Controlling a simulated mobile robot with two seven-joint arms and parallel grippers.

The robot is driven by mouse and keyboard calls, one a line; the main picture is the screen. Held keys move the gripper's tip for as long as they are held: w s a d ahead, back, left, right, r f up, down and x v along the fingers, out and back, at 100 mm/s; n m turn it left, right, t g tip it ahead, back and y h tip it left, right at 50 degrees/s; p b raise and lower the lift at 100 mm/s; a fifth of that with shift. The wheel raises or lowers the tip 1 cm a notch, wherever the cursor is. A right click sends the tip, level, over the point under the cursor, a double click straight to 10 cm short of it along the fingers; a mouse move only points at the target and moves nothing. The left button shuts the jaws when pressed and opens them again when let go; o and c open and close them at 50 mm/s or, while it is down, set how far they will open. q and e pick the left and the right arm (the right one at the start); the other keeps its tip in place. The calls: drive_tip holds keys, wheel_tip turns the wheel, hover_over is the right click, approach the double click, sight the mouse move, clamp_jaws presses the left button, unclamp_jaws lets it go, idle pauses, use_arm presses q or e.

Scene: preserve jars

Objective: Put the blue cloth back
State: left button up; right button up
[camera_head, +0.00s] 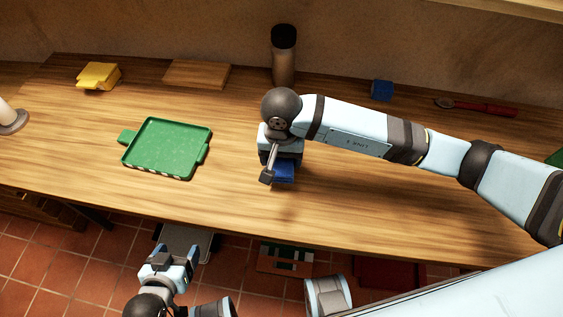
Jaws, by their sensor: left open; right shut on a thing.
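The blue cloth (284,174) is a small dark blue piece under my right gripper (279,168), near the table's front middle. My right gripper is shut on it, and the gripper's body hides much of the cloth. I cannot tell whether the cloth touches the table or hangs just above it. My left gripper (178,257) is open and empty, low in the view, off the table's front edge and over the floor.
A green tray (165,148) lies left of the cloth. A yellow folded cloth (99,75), wooden board (197,74), dark-lidded jar (284,62), blue block (382,90) and red-handled spoon (480,107) line the back. The wooden table (235,205) is clear at front.

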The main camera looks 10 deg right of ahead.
sight(281, 165)
wheel_tip(281, 165, down, 3)
drive_tip(key=shift+r, duration=0.15)
drive_tip(key=shift+f+b, duration=0.4)
drive_tip(key=shift+b, duration=0.1)
drive_tip(key=o, duration=1)
drive_tip(key=shift+r, duration=0.1)
drive_tip(key=shift+p, duration=0.45)
wheel_tip(281, 165, up, 12)
drive_tip(key=shift+w+a+r, duration=0.1)
drive_tip(key=shift+w+r, duration=0.05)
drive_tip(key=shift+r, duration=0.75)
